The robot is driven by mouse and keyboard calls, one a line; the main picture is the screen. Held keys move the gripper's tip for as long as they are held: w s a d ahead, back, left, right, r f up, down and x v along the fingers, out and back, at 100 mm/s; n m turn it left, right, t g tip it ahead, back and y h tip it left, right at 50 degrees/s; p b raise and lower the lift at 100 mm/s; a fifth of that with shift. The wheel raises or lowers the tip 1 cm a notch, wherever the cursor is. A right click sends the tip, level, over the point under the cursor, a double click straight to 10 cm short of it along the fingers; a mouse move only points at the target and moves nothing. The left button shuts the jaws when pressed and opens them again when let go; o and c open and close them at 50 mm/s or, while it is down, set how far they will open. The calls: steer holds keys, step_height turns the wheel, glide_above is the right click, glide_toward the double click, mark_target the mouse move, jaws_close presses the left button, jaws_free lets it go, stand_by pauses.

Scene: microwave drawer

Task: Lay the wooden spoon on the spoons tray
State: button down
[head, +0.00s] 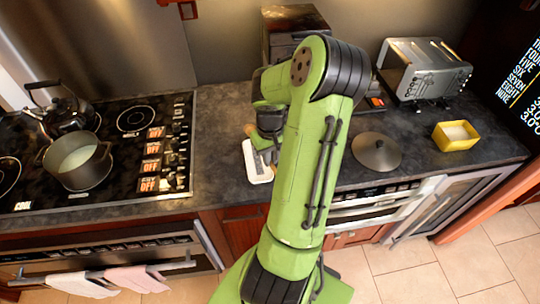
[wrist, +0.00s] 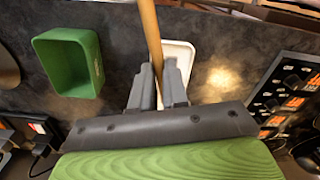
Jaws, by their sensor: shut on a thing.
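The wooden spoon (wrist: 149,30) is a light brown stick held between the grey fingers of my gripper (wrist: 160,78) in the wrist view. Its lower part is hidden behind the fingers. In the head view a small tan end of the spoon (head: 250,130) shows left of my gripper (head: 268,150). The spoons tray (head: 256,172) is white and lies on the dark counter right of the stove, partly hidden by my arm. In the wrist view the tray (wrist: 181,53) lies just right of and beyond the spoon. I cannot tell whether the spoon touches it.
A green open container (wrist: 68,65) stands left of the spoon in the wrist view. The stove with a pot (head: 78,165) and kettle (head: 68,112) is left. A round lid (head: 376,155), a toaster (head: 425,72) and a yellow box (head: 454,143) stand right.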

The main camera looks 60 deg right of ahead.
steer(key=shift+f+b, duration=3.55)
steer(key=shift+f, duration=0.7)
steer(key=c, duration=1)
jaws_free()
steer(key=o, duration=0.5)
steer(key=shift+o, duration=0.2)
steer(key=shift+r, duration=0.1)
step_height(320, 180, up, 16)
steer(key=shift+f+p, duration=0.1)
steer(key=shift+p, duration=1.15)
